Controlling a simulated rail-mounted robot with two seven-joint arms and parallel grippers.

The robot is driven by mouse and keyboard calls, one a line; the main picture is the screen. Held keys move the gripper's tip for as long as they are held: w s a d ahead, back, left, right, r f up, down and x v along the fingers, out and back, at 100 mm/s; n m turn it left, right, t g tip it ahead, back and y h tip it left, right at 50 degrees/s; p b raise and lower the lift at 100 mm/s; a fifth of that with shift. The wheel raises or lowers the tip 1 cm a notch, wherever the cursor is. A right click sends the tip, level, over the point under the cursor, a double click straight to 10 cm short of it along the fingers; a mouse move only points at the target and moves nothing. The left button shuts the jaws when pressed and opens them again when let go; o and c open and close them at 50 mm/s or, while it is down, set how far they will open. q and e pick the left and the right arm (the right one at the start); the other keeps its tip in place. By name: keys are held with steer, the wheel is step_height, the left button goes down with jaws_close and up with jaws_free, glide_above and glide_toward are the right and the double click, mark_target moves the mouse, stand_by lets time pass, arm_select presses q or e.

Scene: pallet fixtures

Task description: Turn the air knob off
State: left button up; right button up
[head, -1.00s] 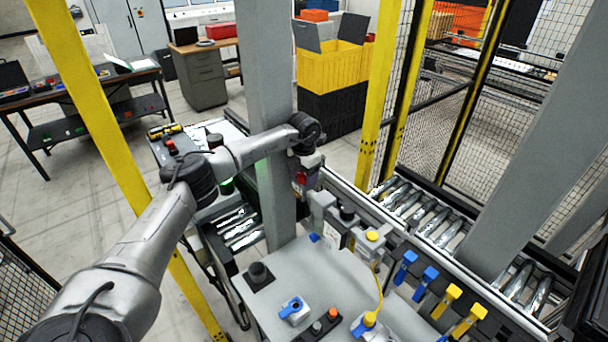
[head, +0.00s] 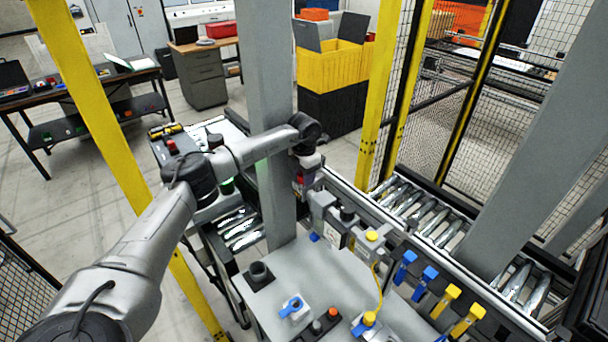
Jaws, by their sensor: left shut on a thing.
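My left arm reaches in from the left and its gripper (head: 302,190) points down beside the grey post. It is shut on the air knob, a small red part (head: 298,179) at the left end of the grey air unit (head: 322,203). The fingers and post hide most of the knob, so its turned position cannot be read. My right gripper is not in view.
The grey post (head: 268,110) stands right beside the gripper. A grey panel table (head: 330,275) in front carries a blue switch (head: 293,306), buttons and a yellow cable (head: 378,290). Blue and yellow clips (head: 428,275) line the rail. A roller conveyor (head: 425,215) runs behind.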

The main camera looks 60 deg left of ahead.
arm_select(q)
steer(key=o, duration=0.9)
steer(key=shift+r, duration=0.1)
step_height(320, 180, up, 14)
steer(key=shift+f+b, duration=0.15)
steer(key=shift+b, duration=0.75)
steer(key=shift+w, duration=0.1)
